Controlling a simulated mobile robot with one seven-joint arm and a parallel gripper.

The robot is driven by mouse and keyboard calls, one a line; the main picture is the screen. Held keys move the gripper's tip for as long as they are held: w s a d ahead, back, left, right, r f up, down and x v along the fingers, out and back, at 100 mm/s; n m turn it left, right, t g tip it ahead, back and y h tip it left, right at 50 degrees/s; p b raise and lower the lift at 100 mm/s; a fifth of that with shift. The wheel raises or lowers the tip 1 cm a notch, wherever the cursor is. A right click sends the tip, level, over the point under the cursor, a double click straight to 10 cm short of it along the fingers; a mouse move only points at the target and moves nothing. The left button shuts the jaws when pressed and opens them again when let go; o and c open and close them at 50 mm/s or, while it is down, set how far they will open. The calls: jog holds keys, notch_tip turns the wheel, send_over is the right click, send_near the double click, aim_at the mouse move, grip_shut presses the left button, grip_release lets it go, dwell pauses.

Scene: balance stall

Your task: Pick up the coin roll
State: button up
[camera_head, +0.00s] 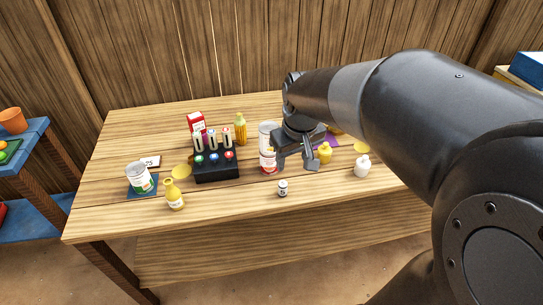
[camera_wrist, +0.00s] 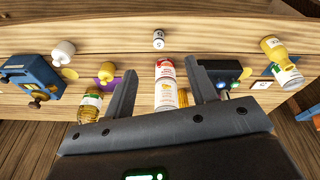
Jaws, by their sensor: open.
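A small white upright cylinder with a dark mark like a 5 (camera_head: 283,188), which looks like the coin roll, stands alone near the table's front edge. It shows at the top middle of the wrist view (camera_wrist: 158,39). My gripper (camera_head: 296,160) is open and empty, its fingers apart, above the table and behind the small cylinder in the head view. In the wrist view, a red-and-white can (camera_wrist: 165,88) shows between the two fingers. I cannot tell the gap from fingers to can. Nothing hides the small cylinder.
A black rack with several upright tubes (camera_head: 217,171) stands left of the cans. A yellow bottle (camera_head: 174,195) and a can (camera_head: 140,178) are farther left. Right are a small yellow bottle (camera_head: 325,152) and a white bottle (camera_head: 362,166). Table (camera_head: 235,198) around the small cylinder is clear.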

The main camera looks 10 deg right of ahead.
aim_at(283, 183)
jog(key=w+f+g, duration=0.1)
jog(key=w+f, duration=0.2)
jog(key=f, duration=0.1)
jog(key=w+f+n, duration=0.1)
jog(key=w+f, duration=0.2)
jog(key=f, duration=0.1)
jog(key=w+f+n+g, duration=0.1)
jog(key=w+f, duration=0.2)
jog(key=f, duration=0.1)
jog(key=shift+w+d+f+g, duration=0.25)
jog(key=shift+w+d+g, duration=0.05)
jog(key=shift+w+d, duration=0.1)
notch_tip(283, 183, down, 5)
jog(key=shift+f, duration=0.2)
jog(key=shift+a+f, duration=0.15)
jog(key=shift+f, duration=1.2)
jog(key=shift+a+f, duration=0.1)
jog(key=shift+f, duration=1.25)
jog(key=shift+c, duration=0.2)
grip_shut()
jog(key=shift+r, duration=0.1)
